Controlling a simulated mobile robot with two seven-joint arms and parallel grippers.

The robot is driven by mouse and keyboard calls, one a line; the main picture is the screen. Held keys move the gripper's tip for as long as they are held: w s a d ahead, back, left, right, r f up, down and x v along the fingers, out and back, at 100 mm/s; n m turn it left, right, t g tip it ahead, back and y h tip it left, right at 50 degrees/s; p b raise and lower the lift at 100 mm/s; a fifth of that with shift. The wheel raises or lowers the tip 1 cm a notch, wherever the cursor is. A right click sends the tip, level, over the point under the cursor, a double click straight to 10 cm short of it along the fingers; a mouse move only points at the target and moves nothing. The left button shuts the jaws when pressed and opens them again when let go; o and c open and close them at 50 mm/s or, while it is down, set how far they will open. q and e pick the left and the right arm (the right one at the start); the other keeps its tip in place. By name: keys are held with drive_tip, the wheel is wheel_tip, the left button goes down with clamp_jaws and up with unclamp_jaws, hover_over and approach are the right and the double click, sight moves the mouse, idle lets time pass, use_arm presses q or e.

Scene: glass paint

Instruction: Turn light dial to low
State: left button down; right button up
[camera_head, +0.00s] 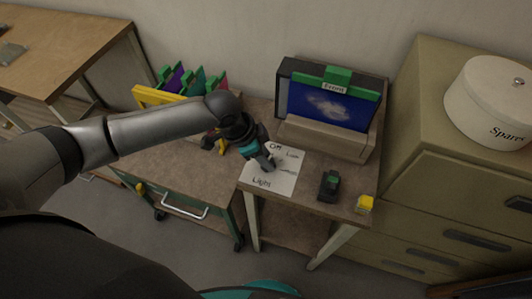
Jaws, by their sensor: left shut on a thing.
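The light dial's white label sheet (262,186) lies on the small brown table, with "Off", "Low" and "Light" printed on it; a further word at its right is too small to read. My left gripper (268,164) reaches down over the upper left part of the sheet, beside the word "Off". Its fingers are shut on the dial, which they mostly hide, so I cannot tell which mark the dial points to. My right gripper is not in view.
A screen labelled "Event" (325,104) stands behind the sheet. A yellow rack with coloured items (160,96) stands behind my left arm. A drawer cabinet (425,160) bears a round "Spares" box (490,100).

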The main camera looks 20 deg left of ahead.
use_arm(q)
drive_tip(key=shift+w+m+g, duration=0.1)
drive_tip(key=shift+m+g, duration=0.4)
drive_tip(key=shift+m, duration=0.7)
drive_tip(key=shift+m+g, duration=0.7)
drive_tip(key=shift+m, duration=1.2)
drive_tip(key=shift+b, duration=0.3)
drive_tip(key=shift+a, duration=0.1)
drive_tip(key=c, duration=0.5)
unclamp_jaws()
drive_tip(key=shift+h, duration=0.3)
drive_tip(key=shift+r, duration=0.1)
drive_tip(key=p+v, duration=0.1)
drive_tip(key=v, duration=1.4)
drive_tip(key=shift+w, duration=0.15)
